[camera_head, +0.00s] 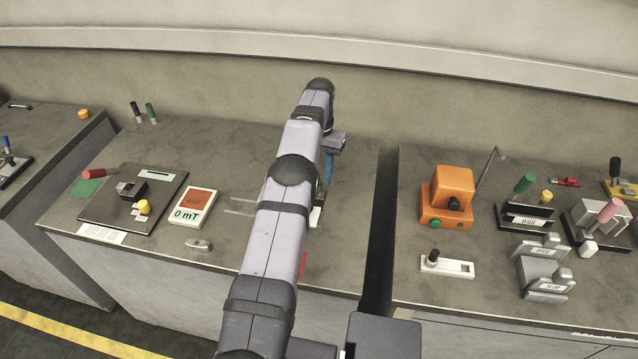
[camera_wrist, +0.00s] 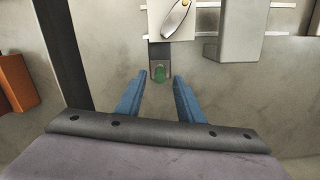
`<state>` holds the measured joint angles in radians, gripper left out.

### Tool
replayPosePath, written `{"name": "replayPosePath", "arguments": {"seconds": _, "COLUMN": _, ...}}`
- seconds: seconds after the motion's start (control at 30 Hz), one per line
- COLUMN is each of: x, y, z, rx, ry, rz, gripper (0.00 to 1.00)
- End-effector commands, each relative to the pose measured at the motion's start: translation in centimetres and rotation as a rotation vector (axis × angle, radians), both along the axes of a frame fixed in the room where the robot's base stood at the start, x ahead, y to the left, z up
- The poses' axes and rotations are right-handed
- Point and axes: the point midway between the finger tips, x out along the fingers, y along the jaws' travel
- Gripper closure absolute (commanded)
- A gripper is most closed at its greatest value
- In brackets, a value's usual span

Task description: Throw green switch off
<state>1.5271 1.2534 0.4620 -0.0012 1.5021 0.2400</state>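A small green switch tip (camera_wrist: 159,73) shows in the wrist view, on a grey bracket at the end of a white plate (camera_wrist: 157,22) with an oval metal piece. My gripper (camera_wrist: 160,77) is open, its two blue fingers apart, with the green tip between the fingertips in the picture. I cannot tell how far below the fingers it lies, and no contact shows. In the head view my arm covers most of this device; only a white part (camera_head: 317,216) shows beside it, below a blue finger (camera_head: 329,168).
An orange box (camera_head: 447,196) stands on the right table, across a dark gap. Other green handles stand at the left table's back (camera_head: 151,111) and on a block marked WIDE (camera_head: 524,183). A grey block (camera_wrist: 240,30) stands right of the white plate in the wrist view.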

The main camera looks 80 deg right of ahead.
Motion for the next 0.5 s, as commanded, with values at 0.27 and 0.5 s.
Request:
{"name": "replayPosePath", "arguments": {"seconds": 0.27, "x": 0.0, "y": -0.2, "z": 2.4, "rx": -0.001, "ry": 0.000, "rz": 0.000, "gripper": 0.66}}
{"name": "replayPosePath", "arguments": {"seconds": 0.5, "x": 0.0, "y": -0.2, "z": 3.0, "rx": 0.000, "ry": 0.000, "rz": 0.000, "gripper": 0.66}}
